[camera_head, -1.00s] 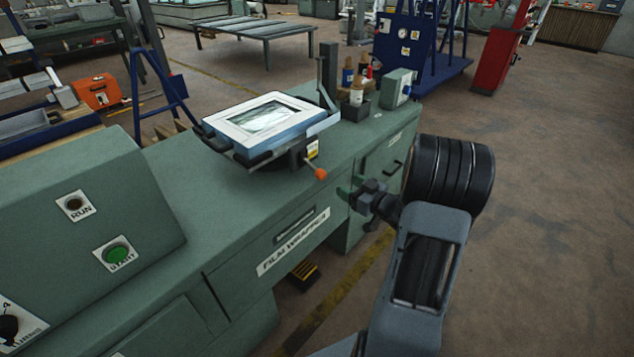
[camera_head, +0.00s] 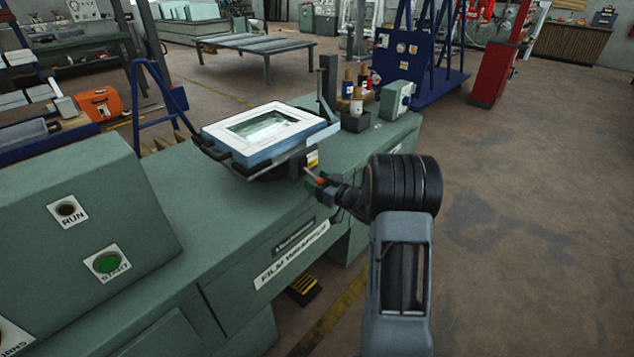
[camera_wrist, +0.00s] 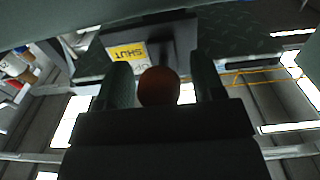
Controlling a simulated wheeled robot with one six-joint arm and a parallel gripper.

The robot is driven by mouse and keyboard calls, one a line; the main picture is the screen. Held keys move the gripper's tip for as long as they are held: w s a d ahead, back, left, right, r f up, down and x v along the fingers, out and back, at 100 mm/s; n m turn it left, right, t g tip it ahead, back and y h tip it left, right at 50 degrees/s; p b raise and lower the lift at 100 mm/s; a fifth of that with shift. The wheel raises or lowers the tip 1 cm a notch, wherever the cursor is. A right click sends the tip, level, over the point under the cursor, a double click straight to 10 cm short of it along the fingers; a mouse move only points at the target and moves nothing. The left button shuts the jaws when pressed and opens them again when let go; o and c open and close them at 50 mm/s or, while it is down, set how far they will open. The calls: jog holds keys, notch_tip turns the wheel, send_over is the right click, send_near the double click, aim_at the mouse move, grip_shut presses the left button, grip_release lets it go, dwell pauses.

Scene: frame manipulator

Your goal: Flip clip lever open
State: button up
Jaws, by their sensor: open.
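The clip lever's orange-red knob (camera_head: 321,182) sticks out at the front right of the frame holder (camera_head: 240,165), below a yellow and white label (camera_head: 312,159). My gripper (camera_head: 322,184) is at the knob. In the wrist view the knob (camera_wrist: 158,87) lies between the two open fingers of my gripper (camera_wrist: 165,88), close to the left one; whether they touch it I cannot tell. A white-bordered frame (camera_head: 213,131) lies in the holder. My gripper partly hides the lever.
The green film wrapper bench (camera_head: 190,245) runs under the holder. An upright post (camera_head: 328,85), bottles in a dark box (camera_head: 356,120) and a grey-green box (camera_head: 397,100) stand behind on its top. Open floor (camera_head: 530,230) lies to the right.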

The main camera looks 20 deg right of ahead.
jog(key=shift+w+a, duration=0.2)
jog(key=shift+w, duration=0.15)
grip_shut()
dwell(0.5)
